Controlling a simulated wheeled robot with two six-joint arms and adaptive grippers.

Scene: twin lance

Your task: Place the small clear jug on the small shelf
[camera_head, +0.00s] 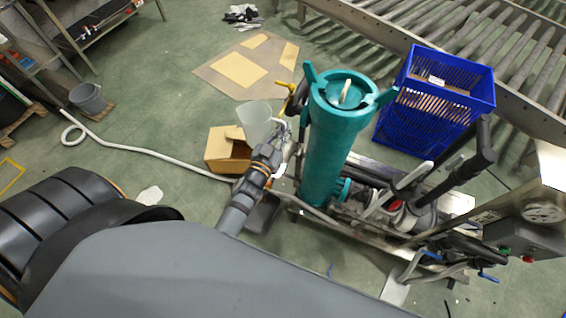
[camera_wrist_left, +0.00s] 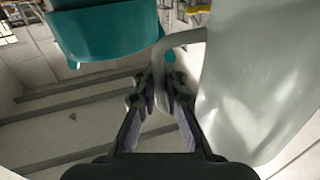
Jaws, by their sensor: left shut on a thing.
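The small clear jug (camera_head: 256,117) is a translucent, pale vessel left of the teal filter housing in the head view. My left gripper (camera_head: 281,129) is at the jug's right side. In the left wrist view, the gripper's fingers (camera_wrist_left: 160,95) are closed on the jug's curved handle (camera_wrist_left: 168,45), and the jug's body (camera_wrist_left: 262,75) fills the right side. A low grey metal shelf unit (camera_head: 92,22) stands at the top left; I cannot tell whether it is the small shelf. My right gripper is not in view.
The teal filter housing (camera_head: 330,145) stands close to the right of the gripper. An open cardboard box (camera_head: 222,150) is on the floor below the jug. A blue crate (camera_head: 420,115) and a roller conveyor (camera_head: 480,45) are at the right. Open floor lies left, crossed by a hose (camera_head: 140,151).

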